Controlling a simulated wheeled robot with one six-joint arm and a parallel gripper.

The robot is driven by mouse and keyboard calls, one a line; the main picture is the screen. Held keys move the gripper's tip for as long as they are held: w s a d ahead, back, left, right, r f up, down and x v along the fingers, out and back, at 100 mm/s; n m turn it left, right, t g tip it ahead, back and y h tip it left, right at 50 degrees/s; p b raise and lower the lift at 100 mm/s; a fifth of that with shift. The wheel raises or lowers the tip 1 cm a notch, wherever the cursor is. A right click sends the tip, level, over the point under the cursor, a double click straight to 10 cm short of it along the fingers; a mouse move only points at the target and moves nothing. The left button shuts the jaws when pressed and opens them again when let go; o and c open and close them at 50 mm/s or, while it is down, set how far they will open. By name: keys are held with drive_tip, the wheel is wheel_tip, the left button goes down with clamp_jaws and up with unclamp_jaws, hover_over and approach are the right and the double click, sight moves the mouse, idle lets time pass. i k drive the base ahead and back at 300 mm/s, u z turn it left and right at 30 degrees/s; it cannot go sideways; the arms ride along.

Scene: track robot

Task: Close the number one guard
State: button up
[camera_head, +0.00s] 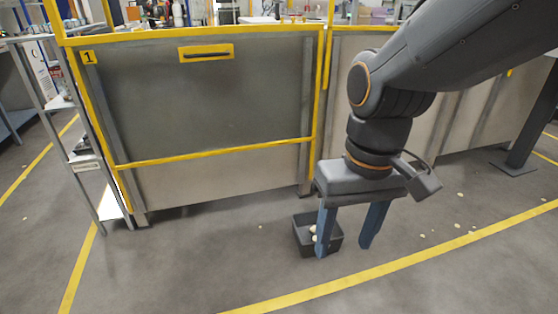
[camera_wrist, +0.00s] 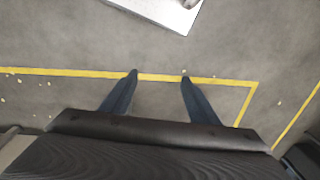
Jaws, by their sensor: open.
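The number one guard (camera_head: 200,105) is a grey panel edged in yellow at the left of the head view. A yellow plate marked 1 (camera_head: 88,57) is at its upper left. A dark handle (camera_head: 206,53) on a yellow backing is near its top. A yellow bar crosses its lower part, with bare grey panel below. My gripper (camera_head: 344,246) points down, right of the guard and well below its handle, with nothing between its blue fingers. The fingers also show apart in the wrist view (camera_wrist: 159,75). The guard's handle is not in the wrist view.
A black bin (camera_head: 300,240) with pale pieces in it stands on the floor, partly behind one finger. A metal shelf rack (camera_head: 60,103) stands left of the guard. More panels (camera_head: 460,120) continue behind my arm. The floor in front of the guard is mostly clear.

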sight(216, 51)
drive_tip(key=z, duration=0.35)
drive_tip(key=i, duration=1.1)
drive_tip(key=u, duration=0.5)
